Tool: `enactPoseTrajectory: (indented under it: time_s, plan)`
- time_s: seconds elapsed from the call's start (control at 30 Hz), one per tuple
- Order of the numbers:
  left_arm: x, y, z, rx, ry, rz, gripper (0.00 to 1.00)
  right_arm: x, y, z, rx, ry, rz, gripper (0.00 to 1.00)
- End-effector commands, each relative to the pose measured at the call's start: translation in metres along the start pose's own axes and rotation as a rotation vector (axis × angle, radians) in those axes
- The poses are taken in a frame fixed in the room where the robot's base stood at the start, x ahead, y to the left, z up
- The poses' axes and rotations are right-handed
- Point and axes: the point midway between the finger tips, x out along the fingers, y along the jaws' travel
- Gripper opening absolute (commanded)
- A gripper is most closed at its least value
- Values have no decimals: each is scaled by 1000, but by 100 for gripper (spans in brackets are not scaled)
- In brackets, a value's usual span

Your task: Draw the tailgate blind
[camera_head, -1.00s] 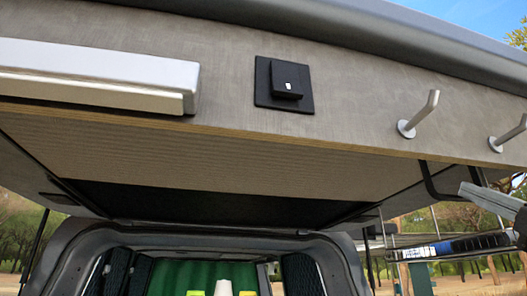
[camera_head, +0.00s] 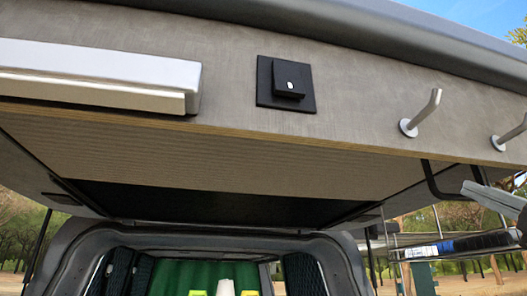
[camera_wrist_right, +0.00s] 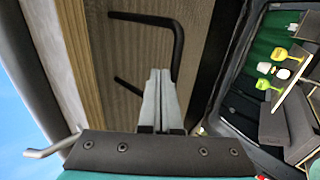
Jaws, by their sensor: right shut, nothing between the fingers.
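A long silver-white box (camera_head: 100,80) with a lip along its lower edge is fixed to the grey tailgate panel at upper left. I see no blind cloth hanging from it. A black square switch plate (camera_head: 286,84) with a raised rocker and a small white mark is on the panel, right of the box. My right gripper (camera_head: 468,187) is at the right edge, below the panel's lower edge and well away from the switch. In the right wrist view its pale fingers (camera_wrist_right: 158,80) are together and empty, near a black bent bar (camera_wrist_right: 165,22). My left gripper is out of view.
Two silver hooks (camera_head: 421,113) stick out of the panel at right. A black bar (camera_head: 432,182) hangs below its edge. A rack with rails (camera_head: 400,250) stands at lower right.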

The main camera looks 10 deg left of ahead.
Motion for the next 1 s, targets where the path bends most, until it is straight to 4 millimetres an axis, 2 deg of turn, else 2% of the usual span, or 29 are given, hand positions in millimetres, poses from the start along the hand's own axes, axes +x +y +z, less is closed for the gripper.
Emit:
enactPoseTrajectory:
  time_s: [0.57, 1.0]
  plan:
    - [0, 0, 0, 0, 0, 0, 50, 2, -1, 0, 1, 0, 0, 0]
    - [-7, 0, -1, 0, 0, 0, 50, 25, -22, 0, 2, 0, -4, 0]
